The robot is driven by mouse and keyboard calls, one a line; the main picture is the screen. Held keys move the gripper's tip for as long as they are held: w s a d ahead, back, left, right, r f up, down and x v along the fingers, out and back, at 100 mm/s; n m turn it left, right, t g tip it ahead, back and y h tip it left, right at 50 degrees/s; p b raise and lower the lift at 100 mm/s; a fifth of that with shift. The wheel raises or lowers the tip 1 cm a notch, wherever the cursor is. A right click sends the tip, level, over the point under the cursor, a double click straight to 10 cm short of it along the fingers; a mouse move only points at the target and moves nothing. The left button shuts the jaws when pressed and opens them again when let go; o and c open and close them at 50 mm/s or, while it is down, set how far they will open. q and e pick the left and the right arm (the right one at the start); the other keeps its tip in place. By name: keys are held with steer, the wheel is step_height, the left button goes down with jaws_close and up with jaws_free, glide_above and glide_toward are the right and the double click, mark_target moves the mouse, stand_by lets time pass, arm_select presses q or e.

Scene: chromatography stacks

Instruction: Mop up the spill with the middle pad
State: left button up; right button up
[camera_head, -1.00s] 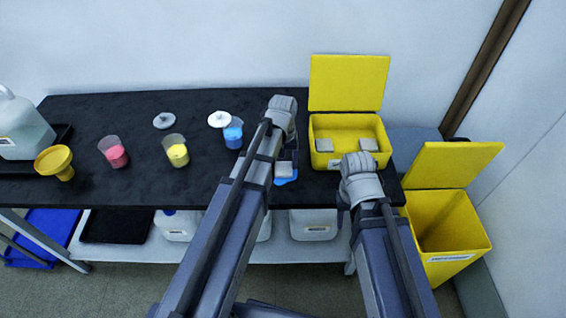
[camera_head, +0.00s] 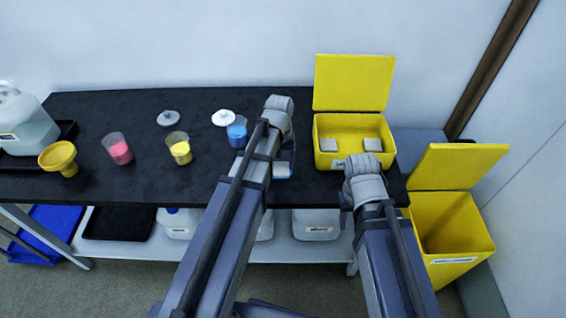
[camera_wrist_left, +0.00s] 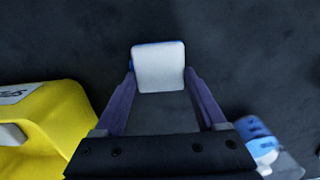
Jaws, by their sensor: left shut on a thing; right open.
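My left gripper (camera_wrist_left: 160,88) is shut on the pale square middle pad (camera_wrist_left: 159,66), low over the black bench top. In the head view the pad (camera_head: 283,168) is near the bench's front edge, partly behind my left arm. The blue spill (camera_head: 281,178) shows only as a thin rim at the pad's front; a blue edge also shows along the pad's left and top in the left wrist view. The rest is hidden under the pad. Two other pads (camera_head: 328,144) (camera_head: 372,144) sit in the open yellow box (camera_head: 353,125). My right gripper (camera_head: 355,190) is open and empty in front of the box.
Beakers of blue (camera_head: 237,131), yellow (camera_head: 179,148) and pink (camera_head: 118,149) liquid stand to the left, with two lids behind. A yellow funnel (camera_head: 58,158) and a jug (camera_head: 24,120) are at far left. An open yellow bin (camera_head: 452,235) stands right of the bench.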

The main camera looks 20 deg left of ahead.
arm_select(q)
steer(key=shift+d, duration=0.15)
steer(key=shift+w+d, duration=0.3)
steer(key=shift+d, duration=0.6)
steer(key=shift+w+d, duration=0.25)
steer(key=shift+d, duration=0.65)
steer(key=shift+s, duration=0.15)
steer(key=shift+s+a, duration=0.35)
steer(key=shift+s, duration=0.2)
steer(key=shift+s+a, duration=0.35)
steer(key=shift+s, duration=0.2)
steer(key=shift+w, duration=0.1)
steer(key=shift+w+a, duration=0.3)
steer(key=shift+w, duration=0.65)
steer(key=shift+w+a, duration=0.25)
steer(key=shift+w, duration=0.65)
steer(key=shift+s, duration=0.1)
